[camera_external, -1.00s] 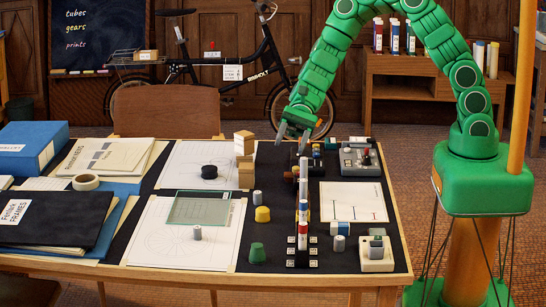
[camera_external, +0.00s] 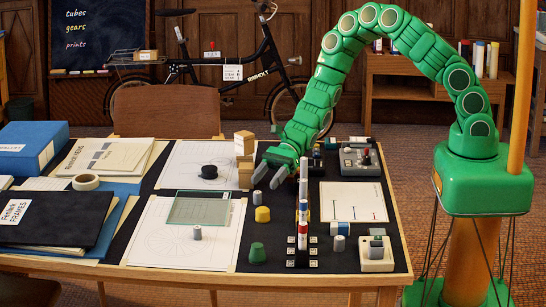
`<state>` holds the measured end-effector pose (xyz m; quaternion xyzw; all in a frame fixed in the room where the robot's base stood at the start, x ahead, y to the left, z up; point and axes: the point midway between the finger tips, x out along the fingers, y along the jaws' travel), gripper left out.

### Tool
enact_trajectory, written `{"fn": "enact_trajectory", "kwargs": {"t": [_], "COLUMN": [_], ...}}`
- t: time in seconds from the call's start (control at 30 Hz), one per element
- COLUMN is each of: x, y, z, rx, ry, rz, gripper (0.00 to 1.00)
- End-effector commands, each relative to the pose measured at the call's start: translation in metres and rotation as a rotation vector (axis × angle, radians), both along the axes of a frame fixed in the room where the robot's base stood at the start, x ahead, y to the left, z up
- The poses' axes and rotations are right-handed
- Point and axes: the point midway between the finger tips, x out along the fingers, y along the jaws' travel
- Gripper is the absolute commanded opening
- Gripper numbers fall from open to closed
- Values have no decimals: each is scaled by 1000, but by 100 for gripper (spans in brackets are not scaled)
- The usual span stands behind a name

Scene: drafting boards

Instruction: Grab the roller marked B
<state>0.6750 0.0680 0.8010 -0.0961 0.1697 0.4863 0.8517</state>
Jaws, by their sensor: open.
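Several small roller-like cylinders stand or lie on the desk, and I cannot read a letter B on any of them. A small grey cylinder (camera_external: 257,197) stands just below my gripper in the picture. Another grey cylinder (camera_external: 197,233) stands on the left drawing sheet. A third one (camera_external: 339,244), grey, is at the right near a blue-and-white cylinder (camera_external: 340,228). My gripper (camera_external: 267,180) is open and empty, its two grey fingers pointing down and left above the desk. It is close to the wooden blocks and the upright row of coloured cylinders.
Stacked wooden blocks (camera_external: 245,160) stand left of my gripper.

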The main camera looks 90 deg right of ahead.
Motion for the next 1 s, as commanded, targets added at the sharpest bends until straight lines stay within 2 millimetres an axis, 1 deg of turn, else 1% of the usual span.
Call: {"fn": "enact_trajectory", "kwargs": {"t": [0.23, 0.5, 0.7, 1.0], "x": [6, 18, 24, 26], "y": [11, 30, 42, 43], "z": [-8, -30, -35, -35], "rx": [-1, -4, -2, -1], "ry": [0, 2, 0, 0], "rz": [1, 1, 0, 0], "gripper": [56, 56, 56, 56]}}
